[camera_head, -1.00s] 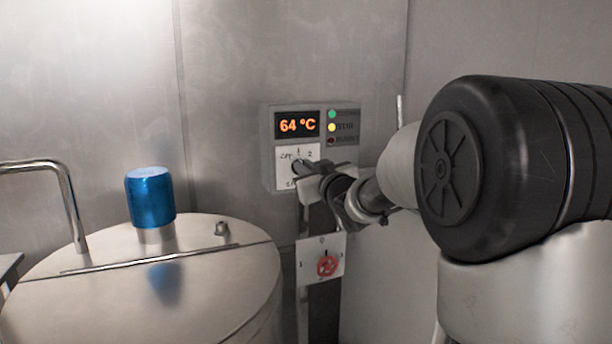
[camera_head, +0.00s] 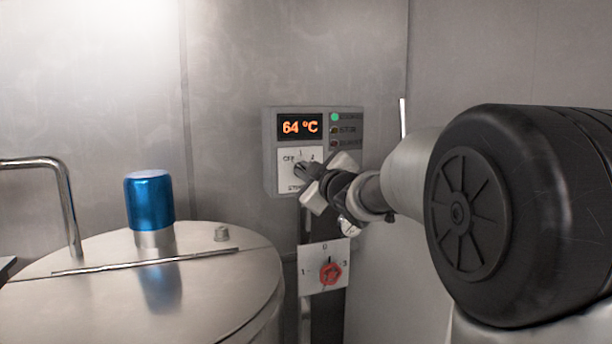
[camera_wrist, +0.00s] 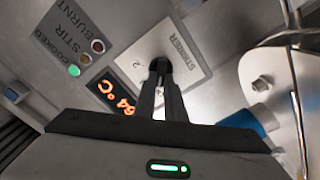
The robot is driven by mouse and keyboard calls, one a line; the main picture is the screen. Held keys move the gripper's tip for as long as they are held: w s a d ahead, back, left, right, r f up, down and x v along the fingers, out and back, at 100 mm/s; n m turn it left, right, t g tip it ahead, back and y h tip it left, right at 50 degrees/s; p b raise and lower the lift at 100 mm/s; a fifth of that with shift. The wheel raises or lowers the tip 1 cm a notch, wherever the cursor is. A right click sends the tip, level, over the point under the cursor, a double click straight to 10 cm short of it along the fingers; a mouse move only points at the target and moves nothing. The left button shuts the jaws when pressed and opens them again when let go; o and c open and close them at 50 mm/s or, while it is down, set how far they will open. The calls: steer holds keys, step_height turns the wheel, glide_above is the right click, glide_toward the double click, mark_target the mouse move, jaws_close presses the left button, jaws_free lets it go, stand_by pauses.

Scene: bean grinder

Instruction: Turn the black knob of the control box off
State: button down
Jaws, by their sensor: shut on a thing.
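The control box (camera_head: 270,150) hangs on the metal wall and its display reads 64 °C. Its black knob sits on a white plate (camera_head: 287,183) marked OFF, 1 and 2, and is mostly covered by my gripper in the camera_head view. My gripper (camera_head: 308,171) is shut on the knob and is rolled at an angle. In the camera_wrist view the two black fingers (camera_wrist: 163,82) close around the dark knob (camera_wrist: 160,63) in front of the white plate. The knob's pointer is hard to read. The green light (camera_head: 335,117) is lit; the two below it are dark.
A red knob (camera_head: 330,273) on a white plate is mounted below the box. A steel tank (camera_head: 215,285) with a blue cylinder (camera_head: 150,200) on top stands at the left. A bent metal pipe (camera_head: 68,195) stands at the far left.

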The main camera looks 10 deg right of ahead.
steer(key=shift+r, duration=0.1)
stand_by(0.3)
steer(key=c, duration=1.8)
jaws_free()
